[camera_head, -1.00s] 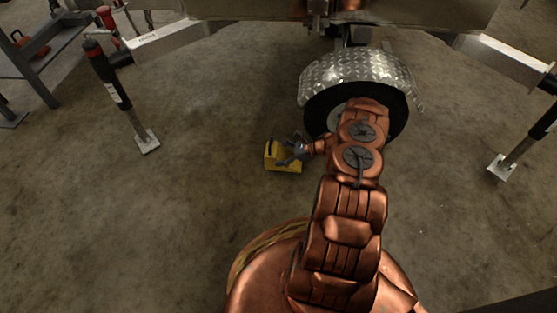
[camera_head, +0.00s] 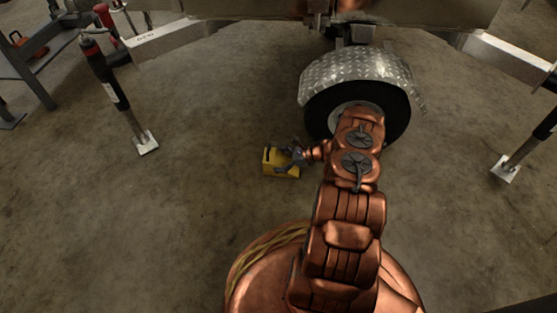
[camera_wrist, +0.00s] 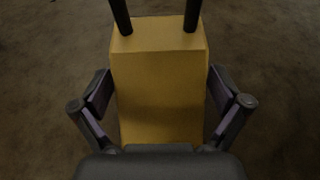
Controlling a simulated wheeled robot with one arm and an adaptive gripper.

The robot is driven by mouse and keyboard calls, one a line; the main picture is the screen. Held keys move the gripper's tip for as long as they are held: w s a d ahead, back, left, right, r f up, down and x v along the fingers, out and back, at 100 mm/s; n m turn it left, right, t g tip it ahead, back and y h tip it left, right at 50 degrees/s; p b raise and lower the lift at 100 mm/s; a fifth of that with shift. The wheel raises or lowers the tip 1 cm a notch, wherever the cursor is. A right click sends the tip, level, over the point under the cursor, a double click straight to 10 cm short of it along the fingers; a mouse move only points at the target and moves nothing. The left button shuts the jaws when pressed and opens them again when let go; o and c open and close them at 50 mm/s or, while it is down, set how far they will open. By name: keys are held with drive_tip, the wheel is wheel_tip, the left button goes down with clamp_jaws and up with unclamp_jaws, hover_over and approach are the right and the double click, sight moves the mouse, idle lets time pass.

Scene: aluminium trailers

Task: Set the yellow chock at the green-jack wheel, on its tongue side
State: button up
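The yellow chock (camera_head: 271,169) is to the left of the trailer wheel (camera_head: 399,113) and apart from it in the head view. My gripper (camera_head: 294,156) is at the chock, with a finger along each side. In the wrist view the chock (camera_wrist: 160,105) fills the space between the fingers, and the fingertips appear to be against its sides. Two dark posts rise at the chock's far end. I cannot tell whether its underside touches the floor. My arm hides the lower part of the wheel. No green jack colour shows.
A silver tread-plate fender (camera_head: 355,70) covers the wheel top. A black jack with a red cap (camera_head: 110,85) stands on a foot plate at left; another jack (camera_head: 525,145) is at right. A grey rack (camera_head: 30,70) is at far left. Floor between left jack and chock is clear.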

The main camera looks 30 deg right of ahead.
idle(0.3)
drive_tip(key=shift+s+d+r, duration=0.1)
drive_tip(key=shift+r, duration=0.1)
drive_tip(key=p+v, duration=0.5)
drive_tip(key=v, duration=0.6)
drive_tip(key=shift+s+d+r+p, duration=0.2)
drive_tip(key=shift+s+p, duration=0.05)
drive_tip(key=shift+p, duration=0.15)
